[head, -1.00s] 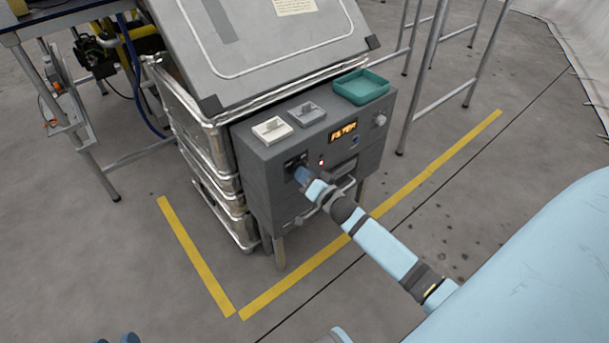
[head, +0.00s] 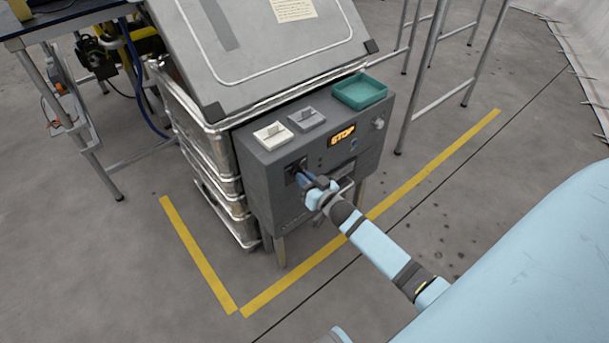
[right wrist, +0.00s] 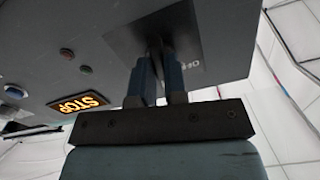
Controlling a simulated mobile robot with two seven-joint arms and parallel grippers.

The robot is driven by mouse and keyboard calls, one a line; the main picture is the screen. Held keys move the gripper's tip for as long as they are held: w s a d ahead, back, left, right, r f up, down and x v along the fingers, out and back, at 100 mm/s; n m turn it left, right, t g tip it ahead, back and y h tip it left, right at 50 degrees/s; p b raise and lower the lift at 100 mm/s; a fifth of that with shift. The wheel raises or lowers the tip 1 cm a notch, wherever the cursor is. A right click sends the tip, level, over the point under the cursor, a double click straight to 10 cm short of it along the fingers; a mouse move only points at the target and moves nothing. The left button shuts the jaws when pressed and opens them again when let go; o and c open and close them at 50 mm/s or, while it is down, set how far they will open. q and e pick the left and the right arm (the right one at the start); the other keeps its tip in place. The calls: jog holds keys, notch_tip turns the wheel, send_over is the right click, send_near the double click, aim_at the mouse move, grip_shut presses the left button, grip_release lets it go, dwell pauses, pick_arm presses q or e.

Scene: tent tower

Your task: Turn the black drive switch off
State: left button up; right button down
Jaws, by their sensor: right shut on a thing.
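The black drive switch (head: 295,165) is on the left of the grey control box's front face, mostly hidden behind my right gripper (head: 303,180). In the right wrist view its dark lever (right wrist: 155,46) stands out from a dark plate with partly readable white lettering beside it. My right gripper (right wrist: 160,82) has its two blue-grey fingers on either side of the lever, shut on it. My left gripper is not in view.
A white switch block (head: 272,134), a grey switch block (head: 307,118) and a teal tray (head: 360,91) sit on the box top. A knob (head: 378,124) is at the right of its face. Metal table legs stand behind. Yellow floor tape borders the clear floor in front.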

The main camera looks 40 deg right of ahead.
pick_arm(q)
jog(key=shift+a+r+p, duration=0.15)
jog(key=shift+p, duration=0.7)
pick_arm(e)
jog(key=shift+d+n, duration=0.15)
jog(key=shift+n, duration=5.45)
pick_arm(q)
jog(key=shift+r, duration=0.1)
pick_arm(e)
jog(key=c, duration=1.2)
grip_release()
jog(key=shift+o, duration=0.2)
jog(key=shift+s, duration=0.1)
pick_arm(q)
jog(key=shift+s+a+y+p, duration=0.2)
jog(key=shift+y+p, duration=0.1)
jog(key=shift+p, duration=0.65)
pick_arm(e)
jog(key=s+d, duration=0.1)
jog(key=s, duration=1.2)
jog(key=shift+s, duration=0.35)
